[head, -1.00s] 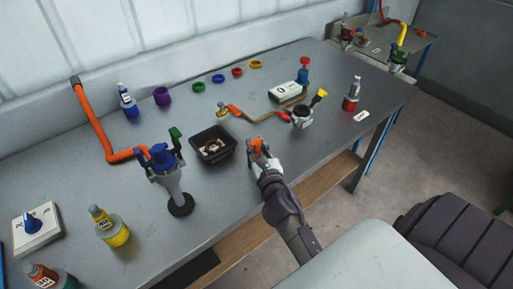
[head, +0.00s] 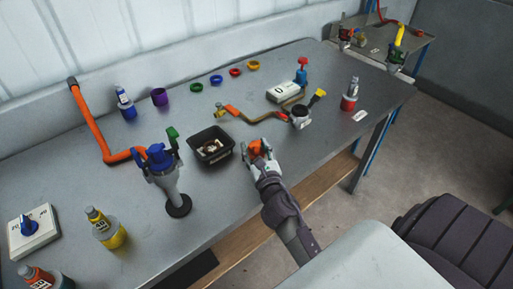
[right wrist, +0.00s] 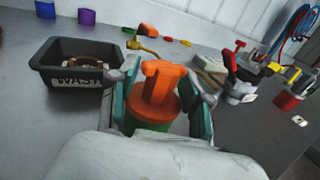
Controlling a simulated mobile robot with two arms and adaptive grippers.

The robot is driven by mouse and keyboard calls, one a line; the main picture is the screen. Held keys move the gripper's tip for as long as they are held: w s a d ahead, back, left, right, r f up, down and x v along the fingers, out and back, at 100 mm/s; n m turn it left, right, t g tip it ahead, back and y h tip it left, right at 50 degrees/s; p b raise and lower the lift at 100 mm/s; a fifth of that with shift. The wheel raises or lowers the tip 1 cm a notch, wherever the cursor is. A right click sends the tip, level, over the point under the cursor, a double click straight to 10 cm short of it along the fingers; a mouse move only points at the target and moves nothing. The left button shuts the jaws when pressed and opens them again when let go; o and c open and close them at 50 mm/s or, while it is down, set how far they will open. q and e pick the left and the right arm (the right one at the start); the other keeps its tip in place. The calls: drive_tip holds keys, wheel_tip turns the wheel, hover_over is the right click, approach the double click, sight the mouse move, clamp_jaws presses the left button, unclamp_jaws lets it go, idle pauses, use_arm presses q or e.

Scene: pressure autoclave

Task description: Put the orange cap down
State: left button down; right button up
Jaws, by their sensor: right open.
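The orange cap (head: 256,148) stands upright near the front edge of the grey table, right of the black bin. In the right wrist view the orange cap (right wrist: 161,92) has a raised grip on top, and something green shows below it. My right gripper (head: 258,152) is open around the cap. In the right wrist view its fingers (right wrist: 160,103) stand on both sides, with a visible gap on the right; contact on the left is hard to tell. The cap's underside is hidden. My left gripper is not in view.
The black bin (head: 230,151) is just left of the cap. A blue-topped grey device (head: 165,179) stands farther left. Bare table (head: 335,135) lies to the right.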

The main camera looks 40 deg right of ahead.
drive_tip(key=shift+r+p, duration=0.3)
drive_tip(key=shift+r, duration=0.15)
drive_tip(key=b+v, duration=0.3)
drive_tip(key=v, duration=0.7)
drive_tip(key=shift+s+a+f, duration=0.1)
drive_tip(key=shift+s, duration=0.25)
drive_tip(key=shift+s+a, duration=0.2)
drive_tip(key=shift+s, duration=0.45)
